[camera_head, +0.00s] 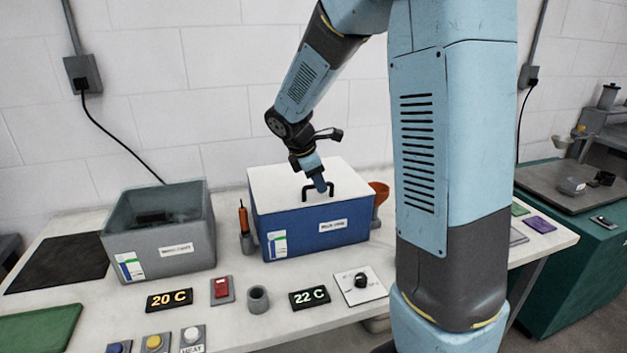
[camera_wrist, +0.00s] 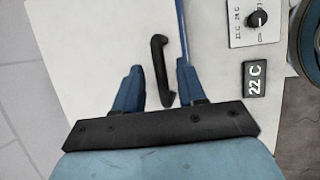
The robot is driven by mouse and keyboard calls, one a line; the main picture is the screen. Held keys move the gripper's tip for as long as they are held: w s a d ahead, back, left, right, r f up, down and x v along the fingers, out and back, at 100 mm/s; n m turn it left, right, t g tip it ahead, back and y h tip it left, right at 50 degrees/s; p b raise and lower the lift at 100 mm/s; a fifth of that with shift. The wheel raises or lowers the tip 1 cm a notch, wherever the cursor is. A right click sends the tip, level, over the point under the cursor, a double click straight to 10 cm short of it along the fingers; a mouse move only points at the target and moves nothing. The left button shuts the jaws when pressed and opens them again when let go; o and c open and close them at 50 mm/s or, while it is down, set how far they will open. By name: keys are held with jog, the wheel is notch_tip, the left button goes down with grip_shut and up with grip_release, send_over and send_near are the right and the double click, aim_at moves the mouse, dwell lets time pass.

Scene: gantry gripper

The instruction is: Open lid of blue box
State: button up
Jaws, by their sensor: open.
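The blue box (camera_head: 318,229) stands on the white bench with its white lid (camera_head: 290,183) closed on top. A black bar handle (camera_head: 332,189) sits on the lid; it also shows in the wrist view (camera_wrist: 159,68). My gripper (camera_head: 319,184) points down at the handle from above. In the wrist view my gripper (camera_wrist: 158,80) has its two blue fingers apart, one on each side of the handle. The handle lies between them, nearer the right finger. I cannot tell whether a finger touches it.
An open grey box (camera_head: 165,258) stands to the left. A screwdriver in a holder (camera_head: 245,226) and an orange funnel (camera_head: 379,193) flank the blue box. In front are a 22 C display (camera_head: 309,297), a knob panel (camera_head: 360,286), a grey cup (camera_head: 258,299) and a red switch (camera_head: 222,290).

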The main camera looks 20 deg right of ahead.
jog(key=shift+c, duration=0.5)
grip_shut()
